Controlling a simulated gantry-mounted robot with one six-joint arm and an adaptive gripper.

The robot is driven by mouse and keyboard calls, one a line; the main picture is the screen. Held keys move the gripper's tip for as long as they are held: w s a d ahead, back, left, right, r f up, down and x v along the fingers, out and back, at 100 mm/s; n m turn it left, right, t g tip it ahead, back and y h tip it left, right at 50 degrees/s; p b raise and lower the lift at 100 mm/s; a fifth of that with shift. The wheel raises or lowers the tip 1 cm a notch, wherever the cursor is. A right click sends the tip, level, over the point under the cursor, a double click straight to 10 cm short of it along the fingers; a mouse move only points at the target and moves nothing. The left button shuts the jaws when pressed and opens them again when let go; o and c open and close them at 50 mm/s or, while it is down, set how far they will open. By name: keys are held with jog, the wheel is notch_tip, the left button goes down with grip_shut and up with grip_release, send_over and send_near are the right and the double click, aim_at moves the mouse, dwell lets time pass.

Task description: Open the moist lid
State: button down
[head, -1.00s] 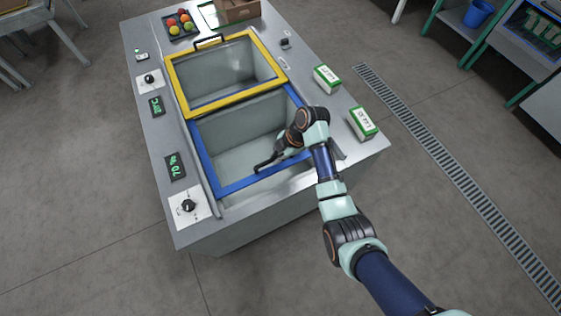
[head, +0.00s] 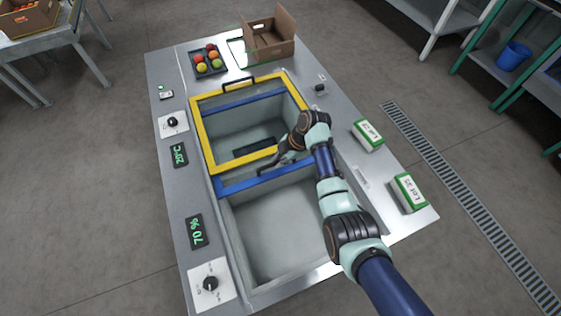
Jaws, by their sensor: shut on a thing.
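The blue-framed clear lid (head: 240,184), on the side of the 70 % display (head: 197,232), lies mostly under the yellow-framed clear lid (head: 204,130). Its far blue bar shows through the yellow lid's pane, and its near bar sticks out past the yellow frame's near edge. The near compartment (head: 275,235) is uncovered and looks empty. My gripper (head: 272,166) is shut at the blue lid's near bar, on its dark handle. The fingers and handle are small and partly hidden by my wrist.
A tray of tomatoes (head: 222,70) and an open cardboard box (head: 268,50) stand at the far end. Two green-and-white lot boxes (head: 409,190) (head: 368,133) sit on the right rim. A knob (head: 210,283) and a 20°C display (head: 180,154) line the left rim.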

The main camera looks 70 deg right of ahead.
jog(key=shift+w+d, duration=0.2)
jog(key=c, duration=1.1)
grip_release()
jog(key=shift+c, duration=0.2)
jog(key=v, duration=1.2)
jog(key=shift+s+a, duration=0.1)
